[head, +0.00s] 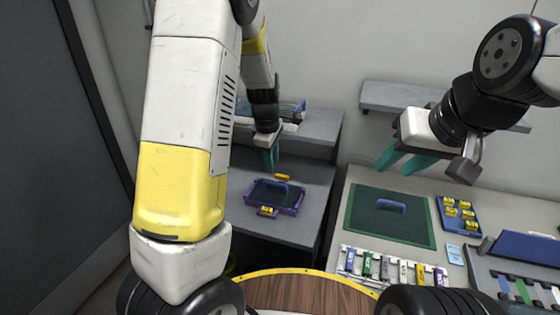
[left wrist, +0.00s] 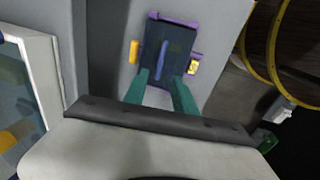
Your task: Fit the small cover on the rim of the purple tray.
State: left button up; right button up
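The purple tray (head: 298,206) lies on the grey table and also shows in the left wrist view (left wrist: 177,20). A blue curved piece (head: 281,187) sits on its dark floor. A small plain yellow piece (head: 282,177), apparently the small cover, lies just beyond the tray's far side; it also shows in the left wrist view (left wrist: 134,51). A marked yellow block (head: 266,211) sits in a purple holder on the near side. My left gripper (head: 271,158) is above the tray's far side, open and empty. My right gripper (head: 403,160) is open and empty above the right table.
The right table holds a green mat (head: 420,235) with a blue curved piece (head: 390,206), a blue tray of yellow blocks (head: 459,215) and a rack of coloured pieces (head: 391,268). A grey raised shelf (head: 318,128) stands behind the purple tray. Bare table surrounds the tray.

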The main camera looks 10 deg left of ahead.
pick_arm(q)
jog(key=s+r+m+t+h, duration=0.2)
jog(key=s+r+m, duration=0.6)
jog(key=s+r, duration=0.55)
jog(key=s+r+m+t, duration=0.1)
jog(key=s+r+m, duration=0.1)
jog(key=s+m, duration=0.2)
jog(key=s+a+r+m+t, duration=0.1)
jog(key=s+r+m, duration=0.2)
jog(key=s, duration=0.5)
jog(key=shift+s+a+r+m, duration=0.15)
jog(key=shift+a+r+m, duration=0.1)
jog(key=shift+m, duration=0.45)
